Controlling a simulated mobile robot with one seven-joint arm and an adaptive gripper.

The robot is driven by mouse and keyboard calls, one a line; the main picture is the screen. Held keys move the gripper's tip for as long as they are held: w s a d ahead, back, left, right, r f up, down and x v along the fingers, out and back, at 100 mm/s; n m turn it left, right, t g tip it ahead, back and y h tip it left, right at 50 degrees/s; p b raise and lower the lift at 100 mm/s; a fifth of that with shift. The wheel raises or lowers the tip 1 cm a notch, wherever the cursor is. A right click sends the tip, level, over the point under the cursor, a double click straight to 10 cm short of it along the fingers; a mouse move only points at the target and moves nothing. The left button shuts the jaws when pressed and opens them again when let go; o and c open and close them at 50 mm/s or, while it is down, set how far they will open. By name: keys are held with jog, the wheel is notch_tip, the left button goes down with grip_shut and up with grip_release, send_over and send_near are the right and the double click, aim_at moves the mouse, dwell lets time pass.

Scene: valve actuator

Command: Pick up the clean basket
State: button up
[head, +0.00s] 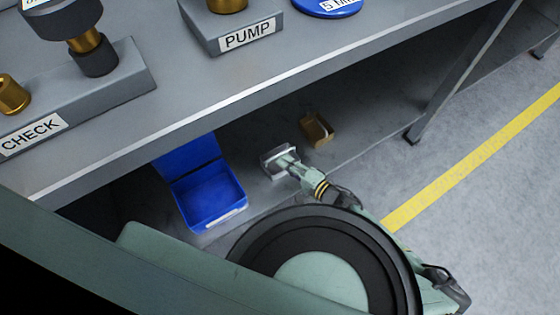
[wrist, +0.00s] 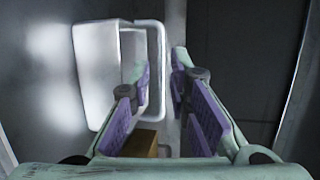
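A small white-grey basket (head: 277,158) sits on the low shelf under the workbench, and I take it as the clean basket. In the wrist view the basket (wrist: 97,80) is at the left, with a white loop-like rim or handle (wrist: 161,70) on its right side. My gripper (head: 290,162) reaches to the basket in the head view. In the wrist view my gripper (wrist: 160,75) has its purple-padded fingers apart. The loop's right bar shows in the gap between the fingers. I cannot tell whether a finger touches it.
A blue bin (head: 208,196) stands left of the basket. A small brown box (head: 317,130) is just right of it and also shows low in the wrist view (wrist: 141,144). The workbench top (head: 330,45) overhangs the shelf, and a table leg (head: 450,80) stands to the right.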

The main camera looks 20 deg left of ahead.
aim_at(278, 170)
jog(key=shift+x, duration=2)
jog(key=shift+r, duration=0.1)
jog(key=shift+c, duration=0.3)
jog(key=shift+s, duration=0.1)
grip_shut()
